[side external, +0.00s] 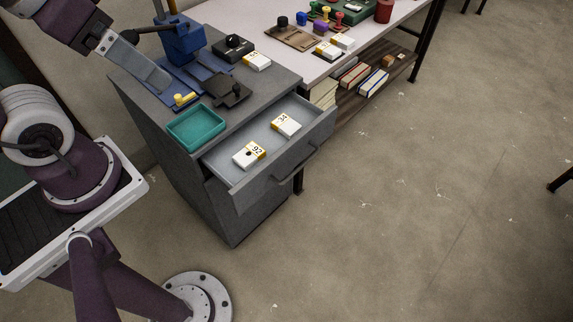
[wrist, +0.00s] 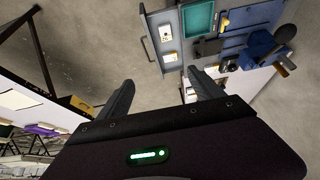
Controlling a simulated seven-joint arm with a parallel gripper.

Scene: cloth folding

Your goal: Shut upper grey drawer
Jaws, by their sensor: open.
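The upper grey drawer (side external: 275,168) is pulled out of the grey cabinet (side external: 190,170) in the side view. Its front panel carries a dark bar handle (side external: 298,162). Inside lie two white and yellow boxes, one marked 92 (side external: 249,155) and one marked 34 (side external: 286,125). The wrist view shows the open drawer (wrist: 153,48) near the top centre, with its front panel facing left. My gripper (wrist: 158,80) has its two fingers wide apart with nothing between them. It appears clear of the drawer. In the side view I cannot clearly make out its fingertips.
A teal tray (side external: 196,128), a blue device (side external: 180,42) and a black hole punch (side external: 230,91) stand on the cabinet top. A table (side external: 295,50) with stamps and small boxes adjoins the cabinet. Binders (side external: 374,82) lie on its lower shelf. The floor before the drawer is clear.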

